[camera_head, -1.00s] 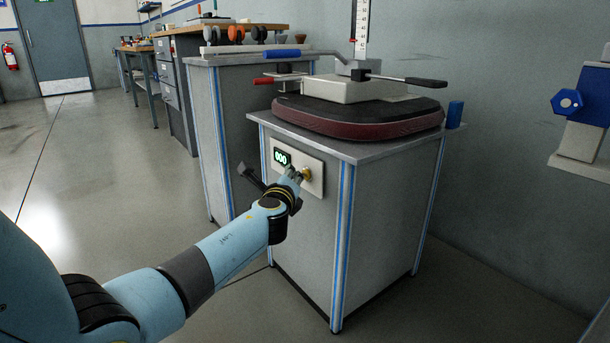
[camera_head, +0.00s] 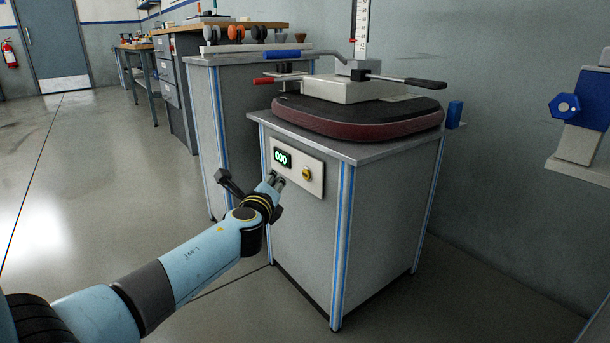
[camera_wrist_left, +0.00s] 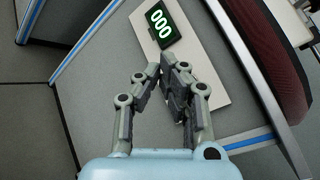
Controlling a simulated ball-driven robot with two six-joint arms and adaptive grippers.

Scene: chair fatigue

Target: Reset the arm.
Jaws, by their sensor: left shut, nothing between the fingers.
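My left gripper (camera_head: 276,181) is shut and empty, just in front of the grey cabinet's control panel (camera_head: 315,180). The panel carries a small display (camera_head: 282,157) reading 000 and a yellow round knob (camera_head: 306,173). The gripper tips are to the left of the knob and apart from it. In the left wrist view, the shut fingers (camera_wrist_left: 168,75) are below the display (camera_wrist_left: 163,25), and the knob is not visible there. My right gripper is not in view.
On the cabinet top (camera_head: 355,152) sits a dark red seat cushion (camera_head: 360,120) under a pale block (camera_head: 350,90) with a black-handled lever (camera_head: 425,83). Another cabinet (camera_head: 240,110) stands behind left. A blue-knobbed fixture (camera_head: 565,105) is on the right. The floor at left is clear.

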